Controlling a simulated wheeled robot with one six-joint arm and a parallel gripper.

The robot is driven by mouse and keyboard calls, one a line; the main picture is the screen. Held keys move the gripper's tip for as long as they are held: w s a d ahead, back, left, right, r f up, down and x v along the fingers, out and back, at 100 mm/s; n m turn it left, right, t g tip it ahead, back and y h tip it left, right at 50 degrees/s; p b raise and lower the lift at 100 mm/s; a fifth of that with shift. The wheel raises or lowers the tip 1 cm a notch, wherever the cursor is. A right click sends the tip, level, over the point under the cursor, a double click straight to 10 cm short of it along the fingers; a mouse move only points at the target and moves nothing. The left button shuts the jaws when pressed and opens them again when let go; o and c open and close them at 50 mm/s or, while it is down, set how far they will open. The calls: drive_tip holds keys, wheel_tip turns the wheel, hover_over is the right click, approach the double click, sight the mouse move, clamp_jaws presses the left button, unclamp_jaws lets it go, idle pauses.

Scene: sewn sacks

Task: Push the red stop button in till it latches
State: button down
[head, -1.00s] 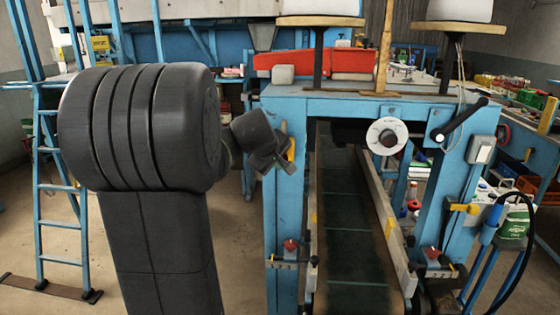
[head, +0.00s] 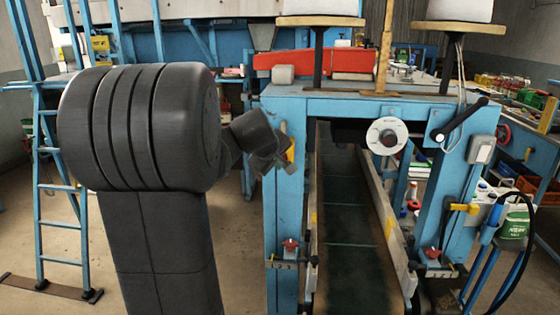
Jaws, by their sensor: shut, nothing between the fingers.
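My gripper (head: 276,164) is at the upper part of the left blue post of the sewing machine's frame, seen partly from behind my arm. Its fingers are shut and hold nothing. A yellow part (head: 290,146) on that post shows just right of the gripper, partly covered by it. No red stop button can be made out there; the gripper hides part of that spot. I cannot tell whether the fingers touch anything.
A conveyor belt (head: 348,262) runs between the two blue posts. Small red knobs sit on brackets low on the left post (head: 290,244) and right post (head: 432,252). A black crank handle (head: 462,119) sticks out at the upper right. A blue ladder (head: 48,200) stands left.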

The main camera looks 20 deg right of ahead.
drive_tip(key=shift+w+d, duration=0.1)
idle(0.5)
drive_tip(key=shift+w+d, duration=0.15)
drive_tip(key=shift+w, duration=0.15)
drive_tip(key=shift+w+d+p, duration=0.3)
drive_tip(key=shift+w, duration=0.1)
idle(0.8)
drive_tip(key=shift+s+a, duration=0.1)
drive_tip(key=shift+s+a+b, duration=0.45)
drive_tip(key=shift+s, duration=0.25)
drive_tip(key=s+a, duration=0.1)
drive_tip(key=s+b, duration=0.1)
drive_tip(key=s+a, duration=0.1)
drive_tip(key=s, duration=0.1)
drive_tip(key=shift+s+a+b, duration=0.1)
drive_tip(key=shift+a+b, duration=0.2)
drive_tip(key=shift+b, duration=0.1)
